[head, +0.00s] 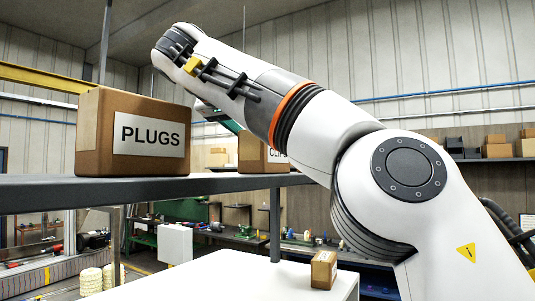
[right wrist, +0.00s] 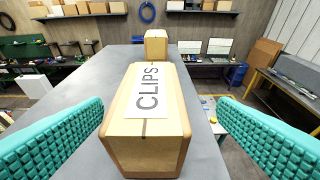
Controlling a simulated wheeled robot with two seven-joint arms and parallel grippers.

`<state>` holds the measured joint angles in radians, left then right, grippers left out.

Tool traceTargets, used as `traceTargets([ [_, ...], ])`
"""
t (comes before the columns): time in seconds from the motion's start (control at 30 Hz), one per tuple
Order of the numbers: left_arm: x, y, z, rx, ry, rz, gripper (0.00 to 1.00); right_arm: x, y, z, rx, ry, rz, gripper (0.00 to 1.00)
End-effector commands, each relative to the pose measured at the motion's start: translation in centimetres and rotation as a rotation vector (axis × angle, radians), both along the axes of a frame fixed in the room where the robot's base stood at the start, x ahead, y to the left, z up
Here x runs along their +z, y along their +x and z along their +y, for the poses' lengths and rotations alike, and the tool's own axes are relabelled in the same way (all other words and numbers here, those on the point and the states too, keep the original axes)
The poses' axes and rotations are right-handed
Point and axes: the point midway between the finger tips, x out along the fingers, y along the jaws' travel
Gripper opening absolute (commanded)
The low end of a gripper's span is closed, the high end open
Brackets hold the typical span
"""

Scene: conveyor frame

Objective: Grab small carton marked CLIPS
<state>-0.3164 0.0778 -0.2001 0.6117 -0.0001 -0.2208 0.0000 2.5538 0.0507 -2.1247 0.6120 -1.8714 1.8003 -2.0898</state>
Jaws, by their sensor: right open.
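The small carton marked CLIPS (head: 252,154) stands on the grey shelf in the head view, partly hidden behind my right arm. In the right wrist view the brown carton (right wrist: 145,150) lies centred ahead, its CLIPS label on the top face as seen there. My right gripper (right wrist: 160,135) is open, with a teal ridged finger on each side of the carton and a visible gap on both sides. In the head view only a bit of teal finger shows below the arm. My left gripper is not in view.
A larger carton marked PLUGS (head: 100,135) stands on the shelf (head: 150,188) to the left. Another carton (right wrist: 157,47) stands beyond CLIPS in the right wrist view. A small carton (head: 323,270) sits on a white surface (head: 240,280) below the shelf.

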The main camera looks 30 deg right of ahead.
Motion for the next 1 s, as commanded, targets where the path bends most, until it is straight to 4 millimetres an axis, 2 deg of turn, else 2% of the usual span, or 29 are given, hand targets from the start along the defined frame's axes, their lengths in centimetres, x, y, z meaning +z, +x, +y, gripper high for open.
traceTargets([
  [0.13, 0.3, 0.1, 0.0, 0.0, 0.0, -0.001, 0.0, -0.2, 0.6, -0.9, -0.001, 0.0, 0.002, 0.82],
  [0.4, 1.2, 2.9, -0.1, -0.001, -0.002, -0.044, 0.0, -1.4, 2.5, -4.0, -0.001, 0.0, 0.002, 0.82],
  [0.67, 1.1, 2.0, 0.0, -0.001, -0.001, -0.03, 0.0, -1.6, 2.7, -4.2, 0.0, 0.0, -0.001, 0.8],
  [1.0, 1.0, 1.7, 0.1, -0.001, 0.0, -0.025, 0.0, -1.6, 2.7, -4.2, 0.0, 0.0, -0.001, 0.25],
])
